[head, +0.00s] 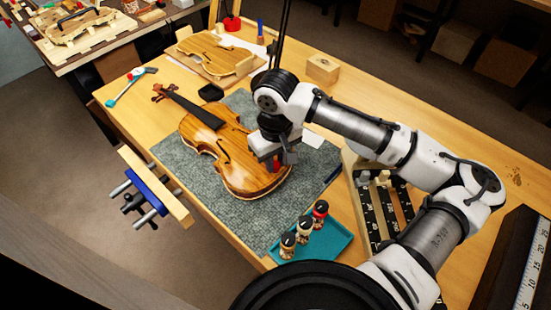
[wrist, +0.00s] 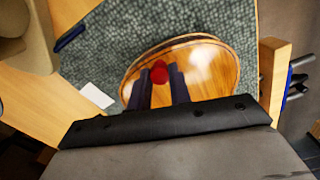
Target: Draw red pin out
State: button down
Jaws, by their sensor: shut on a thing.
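My gripper (head: 277,166) is over the lower, wide end of the violin (head: 232,165), which lies on a grey mat (head: 172,150). In the wrist view my gripper (wrist: 159,75) has its two dark fingers on either side of the red pin (wrist: 159,72). It is shut on the pin, and the pin's round red head shows between the fingertips. In the head view a bit of the red pin (head: 277,163) shows by the fingers. I cannot tell whether the pin's lower part is in the violin or clear of it.
A teal tray (head: 338,240) with three small bottles stands in front of the violin. A wooden rack (head: 352,180) with dark slots is to the right. A blue vise (head: 150,190) is at the left bench edge. Another violin body (head: 215,52) lies at the back.

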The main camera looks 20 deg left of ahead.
jog(key=shift+r, duration=0.1)
jog(key=shift+r+p, duration=1.6)
jog(key=shift+p, duration=0.05)
jog(key=shift+r+p, duration=0.7)
jog(key=shift+r, duration=2.75)
